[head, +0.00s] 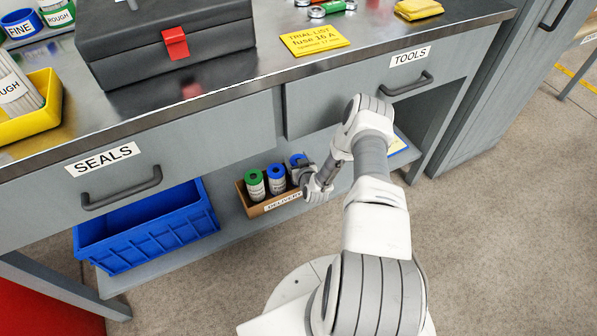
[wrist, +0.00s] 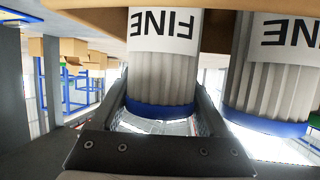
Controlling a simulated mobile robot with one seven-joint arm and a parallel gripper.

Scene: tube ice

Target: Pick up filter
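A cardboard box labelled DELIVERY (head: 246,203) stands on the lower shelf. It holds a green-topped filter (head: 255,187), a blue-topped filter (head: 276,179) and another blue-topped filter (head: 296,160), partly hidden by my gripper (head: 302,175). In the wrist view a grey ribbed filter with a FINE label and blue end (wrist: 162,75) is between the fingers of my gripper (wrist: 161,92), one finger on each side. Both fingers look very close to its sides; I cannot tell whether they press on it. A second FINE filter (wrist: 268,80) is to the right, outside the fingers.
A blue crate (head: 150,230) sits on the shelf left of the box. Drawers marked SEALS (head: 130,180) and TOOLS (head: 380,90) are closed above. The floor at right is clear.

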